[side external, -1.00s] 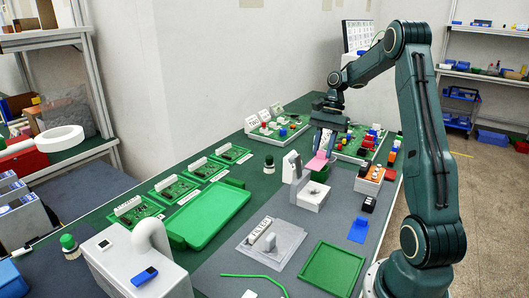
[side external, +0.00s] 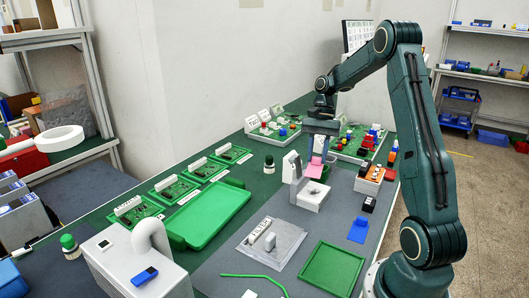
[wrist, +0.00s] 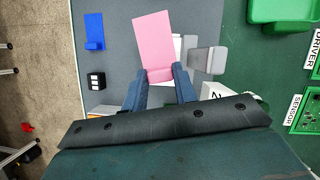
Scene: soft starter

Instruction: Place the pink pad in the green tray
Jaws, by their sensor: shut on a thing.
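The pink pad (side external: 316,171) is held in my gripper (side external: 320,154), above the white-and-grey fixture near the middle of the mat. In the wrist view the pad (wrist: 152,42) sticks out beyond the fingertips (wrist: 160,80), which are shut on its near edge. A shallow square green tray (side external: 332,268) lies empty at the front right of the mat, well apart from the pad. A longer green tray (side external: 210,215) lies to the left; part of a green tray also shows in the wrist view (wrist: 280,10).
The white-and-grey fixture (side external: 312,197) stands below the pad. An orange block holder (side external: 369,180) and a blue piece (side external: 358,230) are to its right. A grey plate (side external: 272,243) lies left of the square tray. Several green circuit boards (side external: 174,188) line the left.

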